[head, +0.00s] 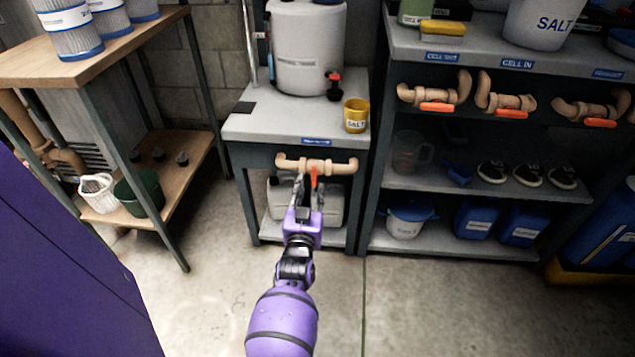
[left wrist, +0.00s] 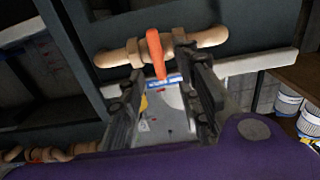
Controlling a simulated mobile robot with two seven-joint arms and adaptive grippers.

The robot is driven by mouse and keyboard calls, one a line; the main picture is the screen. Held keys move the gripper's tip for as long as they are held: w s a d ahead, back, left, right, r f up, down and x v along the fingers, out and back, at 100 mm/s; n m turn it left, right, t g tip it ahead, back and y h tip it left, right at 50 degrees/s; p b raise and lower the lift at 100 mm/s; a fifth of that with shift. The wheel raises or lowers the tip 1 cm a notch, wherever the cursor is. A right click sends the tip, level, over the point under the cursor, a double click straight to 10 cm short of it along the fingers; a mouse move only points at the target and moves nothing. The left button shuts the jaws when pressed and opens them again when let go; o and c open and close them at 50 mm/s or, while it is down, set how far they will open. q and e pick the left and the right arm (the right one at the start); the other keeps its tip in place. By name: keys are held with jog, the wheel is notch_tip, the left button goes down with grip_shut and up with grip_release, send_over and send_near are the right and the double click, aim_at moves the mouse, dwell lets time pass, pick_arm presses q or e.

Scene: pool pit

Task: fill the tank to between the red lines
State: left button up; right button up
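The pale grey tank (head: 308,48) stands on a small grey-topped stand (head: 280,125); its top is cut off, and I cannot make out red lines on it. Below the stand's top edge runs a tan pipe (head: 340,165) with an orange valve handle (head: 314,180) pointing down, across the pipe. My left gripper (head: 307,190) is open just below the pipe. In the left wrist view the orange handle (left wrist: 156,54) shows between and just past the open fingertips (left wrist: 163,72); I cannot tell whether they touch it. My right gripper is not in view.
A yellow salt cup (head: 356,115) stands on the stand's right edge. Three valves with orange handles (head: 437,107) line the right shelf (head: 480,60). A wooden bench (head: 110,50) with filters stands left. The floor in front is clear.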

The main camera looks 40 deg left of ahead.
aim_at(313, 177)
pick_arm(q)
jog(key=shift+b+x, duration=0.45)
jog(key=shift+x, duration=1.7)
jog(key=shift+d, duration=0.1)
jog(key=shift+f, duration=0.1)
grip_shut()
